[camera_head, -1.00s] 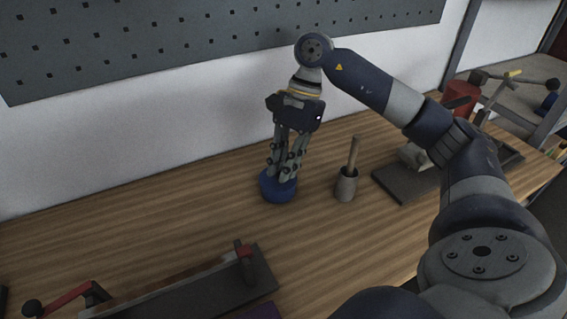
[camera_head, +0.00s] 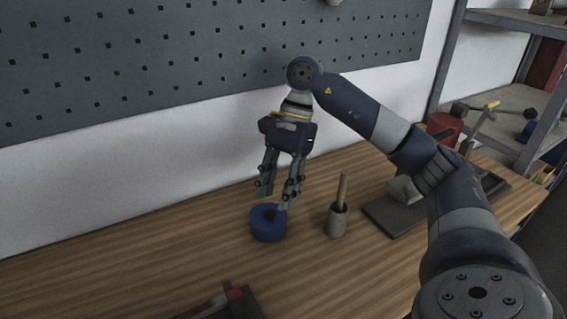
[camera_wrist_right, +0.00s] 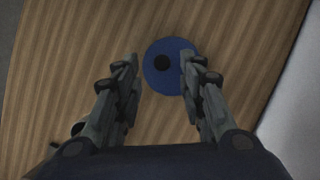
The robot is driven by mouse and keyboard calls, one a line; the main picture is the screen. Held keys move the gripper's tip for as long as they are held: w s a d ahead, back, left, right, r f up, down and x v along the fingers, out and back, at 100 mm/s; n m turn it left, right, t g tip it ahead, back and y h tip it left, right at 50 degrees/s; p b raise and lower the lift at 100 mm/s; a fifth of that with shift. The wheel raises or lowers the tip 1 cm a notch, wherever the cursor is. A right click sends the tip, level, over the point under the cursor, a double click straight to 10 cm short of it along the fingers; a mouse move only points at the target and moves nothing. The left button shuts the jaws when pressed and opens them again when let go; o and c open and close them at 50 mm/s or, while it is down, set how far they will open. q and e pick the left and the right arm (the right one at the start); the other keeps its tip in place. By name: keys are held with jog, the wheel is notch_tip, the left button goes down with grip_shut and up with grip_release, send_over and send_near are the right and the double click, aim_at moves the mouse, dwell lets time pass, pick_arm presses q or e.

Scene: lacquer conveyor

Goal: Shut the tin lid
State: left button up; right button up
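The blue round tin (camera_head: 267,226) stands upright on the wooden bench, and its top bears a dark round spot in the middle. It also shows in the right wrist view (camera_wrist_right: 158,82), from above. Its lid lies flat on top, as far as I can tell; I cannot see a gap. My right gripper (camera_head: 272,203) hangs above the tin, pointing down, with its fingers apart and nothing between them. In the right wrist view my right gripper (camera_wrist_right: 160,57) has one finger over the tin's right part and the other left of it. My left gripper is not in view.
A grey cup with a wooden handle (camera_head: 336,221) stands right of the tin. A dark plate with a grey device (camera_head: 404,190) and a red can (camera_head: 443,127) lie further right. A dark fixture (camera_head: 231,299) is at the front. Bench left of the tin is clear.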

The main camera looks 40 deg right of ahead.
jog(key=s+v, duration=0.1)
jog(key=v, duration=0.7)
jog(key=shift+w+r, duration=0.3)
jog(key=shift+w, duration=0.15)
jog(key=shift+d, duration=0.1)
